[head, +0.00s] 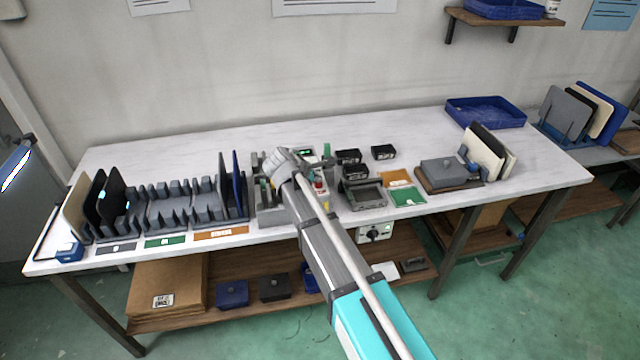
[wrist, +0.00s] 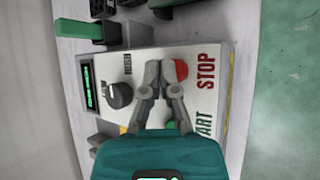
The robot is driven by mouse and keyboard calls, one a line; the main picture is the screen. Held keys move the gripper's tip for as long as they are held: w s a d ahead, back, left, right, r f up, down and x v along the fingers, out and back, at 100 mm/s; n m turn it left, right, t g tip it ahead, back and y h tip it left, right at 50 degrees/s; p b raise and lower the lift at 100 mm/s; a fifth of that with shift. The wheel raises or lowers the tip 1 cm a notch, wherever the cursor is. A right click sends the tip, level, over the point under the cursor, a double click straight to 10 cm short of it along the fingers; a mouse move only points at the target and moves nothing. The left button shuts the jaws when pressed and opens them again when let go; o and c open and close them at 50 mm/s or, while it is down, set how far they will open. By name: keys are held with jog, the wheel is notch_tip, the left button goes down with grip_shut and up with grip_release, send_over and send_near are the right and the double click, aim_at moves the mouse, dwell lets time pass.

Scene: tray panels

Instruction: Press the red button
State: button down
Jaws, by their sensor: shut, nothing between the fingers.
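The red button (wrist: 181,71) sits beside the word STOP on a pale control box (wrist: 205,95) in the wrist view. My gripper (wrist: 160,66) is shut and empty, with its fingertips over the box right beside the red button's left edge. I cannot tell whether they touch it. The gripper covers part of the button's left side. In the head view the red button (head: 319,187) shows small, just right of my arm, which hides much of the box.
A black knob (wrist: 120,95) and a green-lit display (wrist: 88,88) lie left of the gripper. A green button (wrist: 172,125) is partly hidden below it. A slotted rack (head: 170,212) stands left on the table, and a blue tray (head: 486,112) at the back right.

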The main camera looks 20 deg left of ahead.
aim_at(318, 184)
jog(key=shift+f+b, duration=0.45)
jog(key=shift+f, duration=0.05)
dwell(0.6)
jog(key=shift+r, duration=0.15)
jog(key=shift+r+p, duration=0.8)
jog(key=shift+p, duration=0.1)
jog(key=shift+r, duration=0.1)
jog(key=shift+r+p, duration=2.4)
jog(key=shift+p, duration=0.15)
jog(key=shift+d, duration=0.1)
jog(key=d+f+m+g, duration=0.3)
jog(key=d+m, duration=0.3)
jog(key=d, duration=0.9)
jog(key=s+d+f+m+g+y, duration=0.1)
jog(key=s+d+m, duration=0.4)
jog(key=d, duration=0.4)
jog(key=s+d+m+g+y, duration=0.1)
jog(key=s+d+m+g, duration=0.1)
jog(key=s+d+m, duration=0.4)
jog(key=s+d+f+m+g+y, duration=0.1)
jog(key=s+d+m, duration=0.4)
jog(key=d, duration=0.9)
jog(key=shift+s+f+g+y, duration=0.25)
jog(key=shift+f+g+y, duration=0.1)
jog(key=shift+g, duration=0.35)
